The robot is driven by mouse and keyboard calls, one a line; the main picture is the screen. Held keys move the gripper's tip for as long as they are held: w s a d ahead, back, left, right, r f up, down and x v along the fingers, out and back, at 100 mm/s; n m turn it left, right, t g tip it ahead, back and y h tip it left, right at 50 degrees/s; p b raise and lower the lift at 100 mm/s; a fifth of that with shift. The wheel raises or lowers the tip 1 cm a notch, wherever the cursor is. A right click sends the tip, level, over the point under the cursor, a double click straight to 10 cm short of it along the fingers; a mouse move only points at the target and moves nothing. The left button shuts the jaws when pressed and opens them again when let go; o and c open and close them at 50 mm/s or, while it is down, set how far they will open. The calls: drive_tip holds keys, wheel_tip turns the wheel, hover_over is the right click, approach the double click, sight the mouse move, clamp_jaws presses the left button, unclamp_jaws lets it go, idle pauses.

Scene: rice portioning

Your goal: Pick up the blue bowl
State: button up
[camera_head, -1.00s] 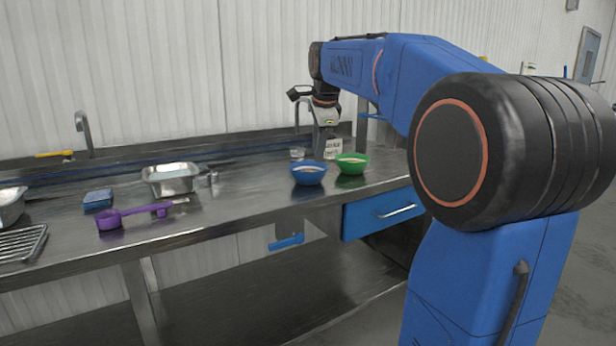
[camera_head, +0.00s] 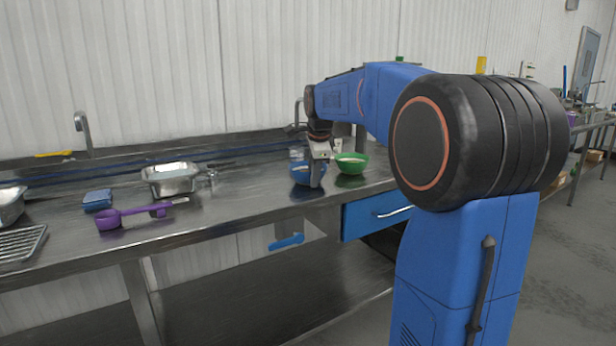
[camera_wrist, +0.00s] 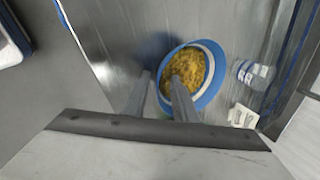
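The blue bowl (camera_head: 302,176) stands on the steel counter, partly covered by my gripper (camera_head: 316,180). In the wrist view the blue bowl (camera_wrist: 213,92) holds yellowish grains, and its rim shows a white band inside. My gripper (camera_wrist: 161,78) is open, with its two fingers apart and pointing down. One finger appears over the inside of the bowl and the other outside its left edge, with the rim between them. Whether either finger touches the bowl cannot be told.
A green bowl (camera_head: 352,158) with pale contents stands just right of the blue one. A clear jar (camera_wrist: 252,75) and a white card (camera_wrist: 243,116) lie close to the bowl. A purple scoop (camera_head: 110,218), a blue sponge (camera_head: 97,199) and a metal pan (camera_head: 172,187) sit farther left.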

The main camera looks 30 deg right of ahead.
clamp_jaws()
wheel_tip(320, 180, up, 9)
drive_tip(key=shift+r, duration=0.2)
drive_tip(key=shift+f, duration=2.6)
